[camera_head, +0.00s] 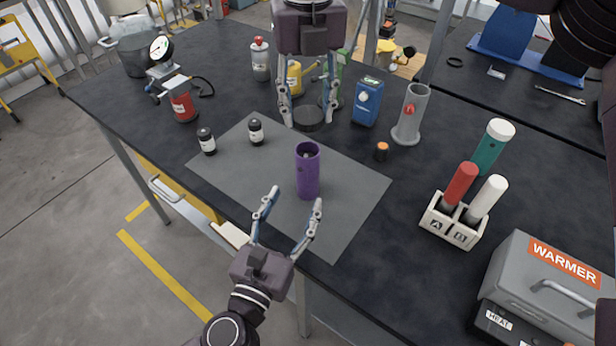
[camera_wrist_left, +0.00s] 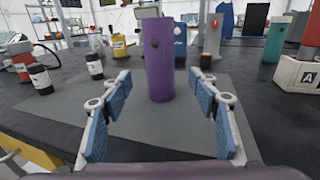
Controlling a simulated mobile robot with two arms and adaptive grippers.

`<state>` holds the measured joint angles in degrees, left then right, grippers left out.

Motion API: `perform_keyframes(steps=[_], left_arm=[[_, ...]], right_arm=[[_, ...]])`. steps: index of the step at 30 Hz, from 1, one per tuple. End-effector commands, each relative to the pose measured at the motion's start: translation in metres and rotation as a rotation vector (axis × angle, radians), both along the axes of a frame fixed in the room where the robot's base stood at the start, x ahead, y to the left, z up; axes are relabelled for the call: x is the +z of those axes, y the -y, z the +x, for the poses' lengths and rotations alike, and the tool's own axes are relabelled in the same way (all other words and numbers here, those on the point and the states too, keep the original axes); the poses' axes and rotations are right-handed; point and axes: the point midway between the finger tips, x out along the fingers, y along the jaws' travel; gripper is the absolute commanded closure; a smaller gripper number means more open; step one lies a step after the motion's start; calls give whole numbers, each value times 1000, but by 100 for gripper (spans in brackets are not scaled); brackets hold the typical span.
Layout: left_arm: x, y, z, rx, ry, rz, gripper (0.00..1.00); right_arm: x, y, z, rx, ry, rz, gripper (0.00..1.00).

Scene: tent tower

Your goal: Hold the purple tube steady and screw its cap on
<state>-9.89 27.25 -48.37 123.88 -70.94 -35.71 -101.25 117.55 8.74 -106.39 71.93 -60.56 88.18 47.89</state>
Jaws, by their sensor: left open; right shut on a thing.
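The purple tube (camera_head: 308,176) stands upright on the grey mat (camera_head: 350,196), its top open. My left gripper (camera_head: 295,197) is open, with its fingers pointing at the tube from the front. In the left wrist view the purple tube (camera_wrist_left: 172,62) stands between and beyond the open fingers (camera_wrist_left: 160,112), apart from them. A small dark spot shows near its top. My right gripper (camera_head: 308,114) is behind the tube, pointing down and shut on a dark round cap (camera_head: 309,118). The cap is apart from the tube; whether it touches the table is unclear.
Two small dark bottles (camera_head: 206,141) (camera_head: 256,132) stand left of the tube. A tube rack (camera_head: 453,231) and a warmer (camera_head: 545,290) are at right. The front mat is clear.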

Motion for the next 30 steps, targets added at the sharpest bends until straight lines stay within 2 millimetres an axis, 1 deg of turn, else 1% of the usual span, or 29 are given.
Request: perform_keyframes(steps=[1,6,9,13,18,28,30], left_arm=[[2,4,11,1,5,-2,45],[1,15,42,0,4,-1,45],[1,21,58,0,3,-1,45],[0,26,74,1,1,1,45],[0,29,85,0,0,1,45],[0,30,87,0,-1,0,45],[0,30,87,0,-1,0,52]], right_arm=[[0,0,0,0,0,0,72],[0,0,0,0,0,0,72],[0,0,0,0,0,0,72],[0,0,0,0,0,0,72],[0,0,0,0,0,0,72],[0,0,0,0,0,0,72],[0,0,0,0,0,0,72]])
